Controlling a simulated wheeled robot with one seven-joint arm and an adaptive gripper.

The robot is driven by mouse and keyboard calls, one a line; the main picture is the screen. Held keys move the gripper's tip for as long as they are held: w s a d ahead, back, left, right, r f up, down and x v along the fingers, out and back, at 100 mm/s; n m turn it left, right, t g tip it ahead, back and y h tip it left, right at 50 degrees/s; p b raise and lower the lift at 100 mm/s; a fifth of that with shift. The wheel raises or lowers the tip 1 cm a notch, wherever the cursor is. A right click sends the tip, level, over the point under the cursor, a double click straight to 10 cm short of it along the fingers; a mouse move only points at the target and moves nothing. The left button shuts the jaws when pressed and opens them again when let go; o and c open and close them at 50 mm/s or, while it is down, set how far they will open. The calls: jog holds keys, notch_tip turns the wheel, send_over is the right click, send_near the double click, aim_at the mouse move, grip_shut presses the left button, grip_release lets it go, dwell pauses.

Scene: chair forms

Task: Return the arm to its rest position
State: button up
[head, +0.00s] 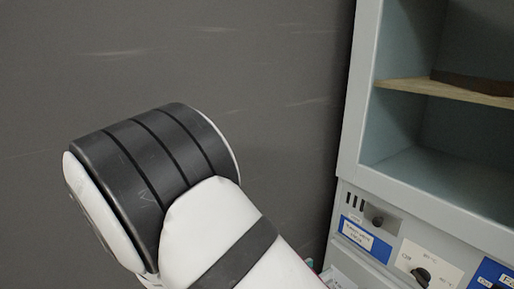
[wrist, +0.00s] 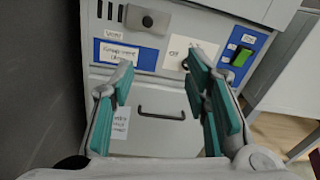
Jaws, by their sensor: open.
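My gripper (wrist: 158,88) shows in the wrist view with its two teal-padded fingers spread wide apart. It is open and nothing is between the fingers. It faces the front of a grey cabinet (wrist: 180,135), with a dark handle and a control panel behind the fingers. In the head view my arm fills the lower left and middle, and my gripper is not visible there.
The grey cabinet (head: 348,150) stands at the right in the head view, with an open compartment and a wooden shelf (head: 440,91) holding a brown flat object (head: 470,82). Its panel has knobs (head: 421,276) and labels. A dark wall (head: 270,60) lies behind my arm.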

jog(key=s+d+r+m+g+y, duration=0.6)
jog(key=s+d+r+m+g, duration=0.5)
jog(key=s+m, duration=0.4)
jog(key=s+a+r+m+t+y, duration=0.1)
jog(key=s+a+r+m+y, duration=0.1)
jog(key=s+m+y, duration=0.35)
jog(key=s+a+r+m+t+y, duration=0.1)
jog(key=s+a+r+m+y, duration=0.1)
jog(key=s+m+y, duration=0.3)
notch_tip(320, 180, up, 27)
jog(key=m+t+h+p, duration=0.1)
jog(key=t+p, duration=0.3)
jog(key=p, duration=2.2)
jog(key=shift+s+d+r, duration=0.15)
jog(key=shift+s+d, duration=0.1)
jog(key=shift+d, duration=0.05)
